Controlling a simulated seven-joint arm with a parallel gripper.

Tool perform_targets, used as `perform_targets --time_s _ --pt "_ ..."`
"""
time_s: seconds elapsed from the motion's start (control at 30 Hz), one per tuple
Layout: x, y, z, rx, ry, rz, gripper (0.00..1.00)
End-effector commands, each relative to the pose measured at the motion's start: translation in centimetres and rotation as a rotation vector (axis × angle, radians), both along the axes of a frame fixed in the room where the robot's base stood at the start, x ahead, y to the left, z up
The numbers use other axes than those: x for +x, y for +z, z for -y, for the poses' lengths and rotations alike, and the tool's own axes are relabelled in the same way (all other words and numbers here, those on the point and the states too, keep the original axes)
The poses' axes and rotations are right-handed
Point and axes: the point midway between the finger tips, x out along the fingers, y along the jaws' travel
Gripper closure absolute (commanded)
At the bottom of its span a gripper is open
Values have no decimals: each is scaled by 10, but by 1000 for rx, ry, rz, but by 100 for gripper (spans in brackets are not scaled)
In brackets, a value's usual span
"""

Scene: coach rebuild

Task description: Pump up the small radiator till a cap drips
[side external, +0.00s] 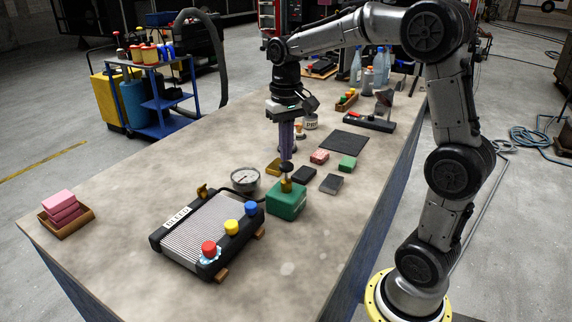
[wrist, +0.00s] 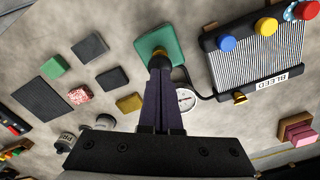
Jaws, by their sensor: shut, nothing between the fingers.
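The small radiator (side external: 205,230) lies on the bench with a BLEED label and red (side external: 209,249), yellow (side external: 232,228) and blue (side external: 251,209) caps. Pale blue wet-looking blobs surround the red cap's base; the red cap also shows in the wrist view (wrist: 303,10), with blobs around it. The green hand pump (side external: 287,203) stands beside the radiator, with a brass neck and black knob (side external: 286,168). My gripper (side external: 286,158) is shut and empty, pointing down right above the knob; I cannot tell whether it touches. A round gauge (side external: 245,179) stands beside the pump; its reading is unclear.
Several small blocks and pads (side external: 330,184) lie behind the pump, with a dark mat (side external: 344,143). A wooden tray of pink sponges (side external: 66,222) sits at the left corner. Bottles (side external: 368,75) stand at the far end. The bench front is clear.

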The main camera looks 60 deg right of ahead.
Motion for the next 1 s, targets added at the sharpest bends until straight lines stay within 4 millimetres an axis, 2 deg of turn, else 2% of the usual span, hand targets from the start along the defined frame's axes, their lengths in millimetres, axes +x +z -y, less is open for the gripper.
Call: perform_targets --time_s 1.0 --pt "-1 -39 0 2 0 -5 100"
